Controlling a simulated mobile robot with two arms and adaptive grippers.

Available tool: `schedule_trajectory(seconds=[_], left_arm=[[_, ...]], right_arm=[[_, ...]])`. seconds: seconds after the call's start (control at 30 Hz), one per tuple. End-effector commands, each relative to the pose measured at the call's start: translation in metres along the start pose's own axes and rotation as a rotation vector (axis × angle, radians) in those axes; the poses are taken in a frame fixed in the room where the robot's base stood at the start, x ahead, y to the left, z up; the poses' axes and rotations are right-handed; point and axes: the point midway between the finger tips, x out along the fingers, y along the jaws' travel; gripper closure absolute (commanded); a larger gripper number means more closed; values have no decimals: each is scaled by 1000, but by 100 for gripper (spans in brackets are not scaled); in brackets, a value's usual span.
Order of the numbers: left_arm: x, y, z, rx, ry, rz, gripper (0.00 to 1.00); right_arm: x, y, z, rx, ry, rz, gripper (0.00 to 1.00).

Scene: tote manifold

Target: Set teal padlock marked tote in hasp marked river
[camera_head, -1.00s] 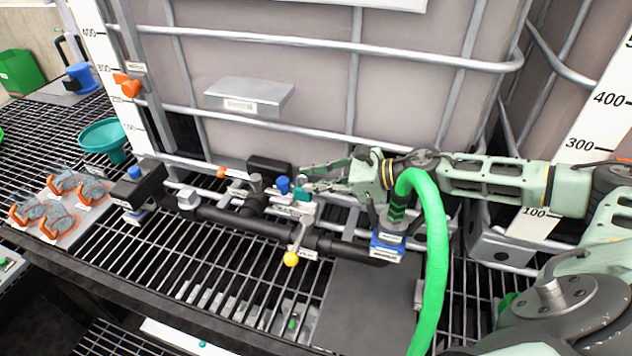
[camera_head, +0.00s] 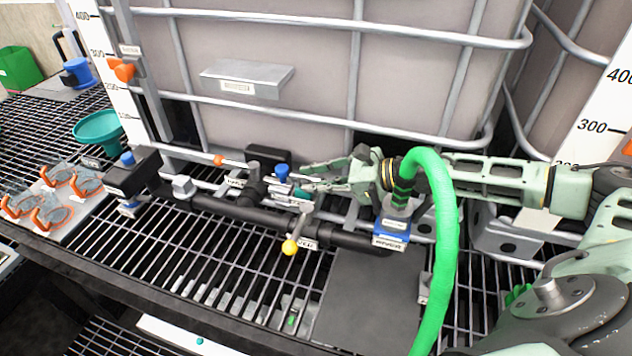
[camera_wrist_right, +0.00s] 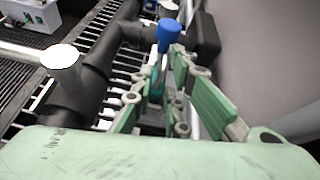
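A small teal piece (camera_head: 303,194), which looks like the padlock, sits at the tips of my right gripper (camera_head: 300,181) in the head view. In the right wrist view the teal piece (camera_wrist_right: 157,88) shows between the two fingers (camera_wrist_right: 170,68), nearer the left one. The fingers stand apart, with a gap at the tips; I cannot see firm contact on both sides. The padlock's marking and shackle are not readable. A label that seems to say river (camera_head: 388,243) is below a blue hose coupling; no hasp is clear there. My left gripper is not in view.
A black pipe manifold (camera_head: 240,213) with a blue knob (camera_head: 282,171) and a yellow-ended lever (camera_head: 289,247) runs along the grated bench. A green hose (camera_head: 445,260) arches beside my right arm. A caged tank (camera_head: 290,105) stands behind. Orange-trimmed goggles (camera_head: 58,179) lie at left.

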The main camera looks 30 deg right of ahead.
Motion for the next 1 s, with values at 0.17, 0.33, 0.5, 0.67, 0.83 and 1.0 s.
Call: schedule_trajectory(seconds=[0.17,0.33,0.5,0.67,0.83,1.0], left_arm=[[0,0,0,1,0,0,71],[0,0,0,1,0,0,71],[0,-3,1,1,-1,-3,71],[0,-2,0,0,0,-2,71],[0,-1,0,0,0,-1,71],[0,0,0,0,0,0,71]], right_arm=[[0,0,0,0,0,0,68],[0,0,0,0,0,0,68],[-1,0,-1,1,2,0,68],[-13,0,-3,4,4,-2,68],[-35,0,-3,2,8,1,68],[-56,0,-4,4,9,0,68]])
